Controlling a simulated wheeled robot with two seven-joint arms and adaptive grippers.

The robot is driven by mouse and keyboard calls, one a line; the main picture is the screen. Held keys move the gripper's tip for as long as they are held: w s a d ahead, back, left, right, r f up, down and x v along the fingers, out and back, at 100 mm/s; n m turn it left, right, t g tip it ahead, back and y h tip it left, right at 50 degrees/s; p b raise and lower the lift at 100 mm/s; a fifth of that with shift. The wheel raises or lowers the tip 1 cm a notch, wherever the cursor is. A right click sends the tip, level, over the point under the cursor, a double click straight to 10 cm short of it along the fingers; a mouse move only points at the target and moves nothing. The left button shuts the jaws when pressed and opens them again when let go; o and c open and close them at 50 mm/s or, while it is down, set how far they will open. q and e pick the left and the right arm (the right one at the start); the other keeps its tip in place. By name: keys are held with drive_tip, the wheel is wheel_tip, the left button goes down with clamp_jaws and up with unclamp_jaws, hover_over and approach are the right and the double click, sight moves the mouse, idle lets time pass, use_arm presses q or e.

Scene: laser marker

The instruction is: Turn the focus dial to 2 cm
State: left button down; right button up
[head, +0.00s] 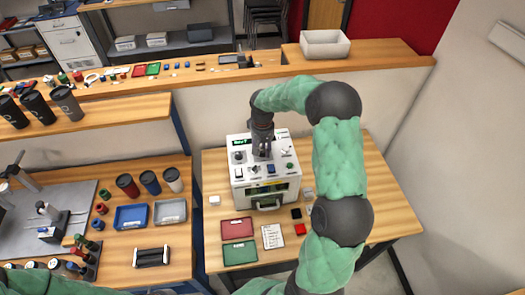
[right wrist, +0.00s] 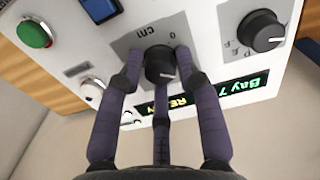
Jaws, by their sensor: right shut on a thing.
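The white laser marker (head: 262,186) stands on the wooden table. Its focus dial (right wrist: 160,64) is a black knob on a grey plate printed "cm" and "0" in the right wrist view. A pale pointer line shows on the knob's lower side in that view; the scale marks are partly hidden, so I cannot read the setting. My right gripper (right wrist: 160,82) is shut on the dial, its three fingers around the knob. In the head view the right gripper (head: 262,150) comes down on the sloped top panel and hides the dial. My left gripper is out of view.
Another black knob (right wrist: 262,31), a green button (right wrist: 33,33), a blue switch (right wrist: 100,8) and a lit green display (right wrist: 243,88) are near the dial. Red (head: 237,228) and green (head: 239,253) trays and a paper card (head: 273,237) lie before the machine.

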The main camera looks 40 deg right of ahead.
sight(262, 151)
drive_tip(key=shift+m, duration=0.6)
drive_tip(key=shift+m+b, duration=0.3)
drive_tip(key=o, duration=1.2)
drive_tip(key=shift+c, duration=0.2)
drive_tip(key=shift+r, duration=0.1)
wheel_tip(262, 151, up, 12)
